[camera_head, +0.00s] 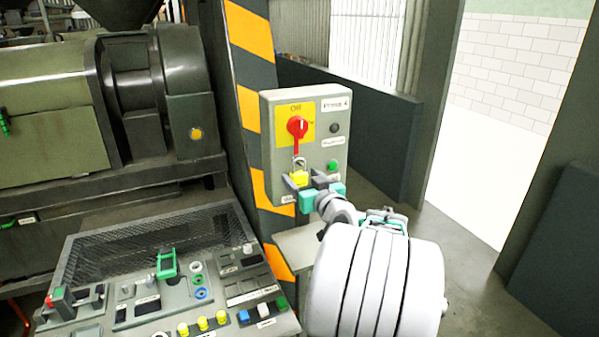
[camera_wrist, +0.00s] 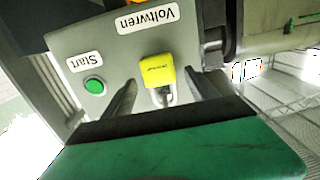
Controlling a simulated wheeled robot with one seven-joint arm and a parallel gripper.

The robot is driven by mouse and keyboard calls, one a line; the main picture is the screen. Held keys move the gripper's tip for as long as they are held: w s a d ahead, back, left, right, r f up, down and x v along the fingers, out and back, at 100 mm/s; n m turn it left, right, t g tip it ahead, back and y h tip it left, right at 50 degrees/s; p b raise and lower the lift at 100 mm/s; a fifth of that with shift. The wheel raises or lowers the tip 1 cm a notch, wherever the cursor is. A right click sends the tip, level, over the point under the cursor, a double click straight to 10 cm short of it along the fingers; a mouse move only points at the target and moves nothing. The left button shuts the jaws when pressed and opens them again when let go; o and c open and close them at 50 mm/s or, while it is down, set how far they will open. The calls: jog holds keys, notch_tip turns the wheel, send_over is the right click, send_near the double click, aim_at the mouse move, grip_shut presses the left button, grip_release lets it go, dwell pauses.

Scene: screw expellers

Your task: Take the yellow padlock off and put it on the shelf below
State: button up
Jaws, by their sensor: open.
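The yellow padlock (camera_head: 299,178) hangs by its metal shackle under the red rotary switch (camera_head: 297,128) on the grey control box. In the wrist view, which is upside down, the padlock (camera_wrist: 158,69) has its shackle below its body. My gripper (camera_head: 316,182) is open in front of the box's lower part. In the wrist view my gripper (camera_wrist: 162,80) has a dark finger on each side of the padlock, with visible gaps. I cannot tell how deep the padlock sits between the fingertips. A light grey shelf (camera_head: 294,246) lies below the box, partly hidden by my arm.
The control box (camera_head: 343,105) has a green button (camera_head: 333,165) close to my gripper. A striped post (camera_head: 251,65) stands left of the box. A console (camera_head: 215,295) with several buttons and a mesh top is at lower left, beside a large green machine (camera_head: 50,110).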

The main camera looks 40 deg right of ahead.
jog(key=shift+w+d+f, duration=0.1)
jog(key=shift+w, duration=0.3)
jog(key=shift+s, duration=0.1)
grip_shut()
dwell(0.3)
